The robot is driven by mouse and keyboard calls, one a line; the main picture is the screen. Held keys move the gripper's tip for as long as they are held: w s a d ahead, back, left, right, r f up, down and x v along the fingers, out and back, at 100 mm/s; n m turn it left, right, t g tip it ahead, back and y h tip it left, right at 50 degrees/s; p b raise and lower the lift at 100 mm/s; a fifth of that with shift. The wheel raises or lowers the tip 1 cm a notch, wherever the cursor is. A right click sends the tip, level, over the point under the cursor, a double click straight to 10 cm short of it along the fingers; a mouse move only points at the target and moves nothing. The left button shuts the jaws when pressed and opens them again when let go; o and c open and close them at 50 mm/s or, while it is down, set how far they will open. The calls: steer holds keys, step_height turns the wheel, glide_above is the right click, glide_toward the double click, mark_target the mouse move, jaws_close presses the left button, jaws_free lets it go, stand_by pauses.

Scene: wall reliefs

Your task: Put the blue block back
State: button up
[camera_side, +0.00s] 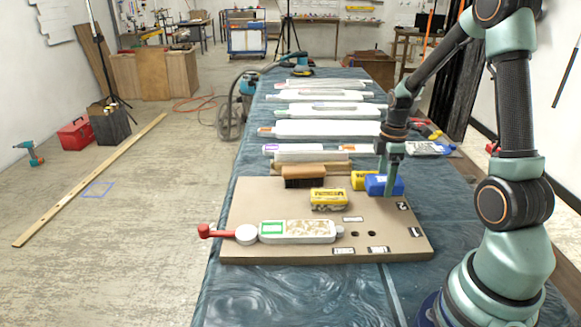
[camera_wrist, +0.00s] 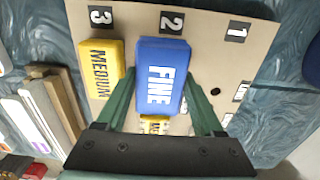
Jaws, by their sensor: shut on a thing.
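The blue block (camera_side: 384,186), marked FINE, is at the back right of the tan board (camera_side: 285,190). My gripper (camera_side: 390,166) reaches down on it from above, and its fingers are shut on the block's two sides. In the wrist view the blue block (camera_wrist: 162,76) sits between the fingers, in line with the label 2 (camera_wrist: 172,22). Whether its underside touches the board is hidden. A yellow block (camera_wrist: 100,68) marked MEDIUM lies beside it by the label 3 (camera_wrist: 101,15).
Another yellow block (camera_side: 328,199) stands mid-board. A white-and-green tool with a red handle (camera_side: 297,231) lies along the front. A brown brush (camera_side: 304,174) is at the back edge. The label 1 (camera_wrist: 237,32) has bare board below it.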

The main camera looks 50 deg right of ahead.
mark_target(382, 193)
steer(key=shift+f, duration=2.05)
steer(key=shift+f, duration=0.1)
steer(key=o, duration=1.3)
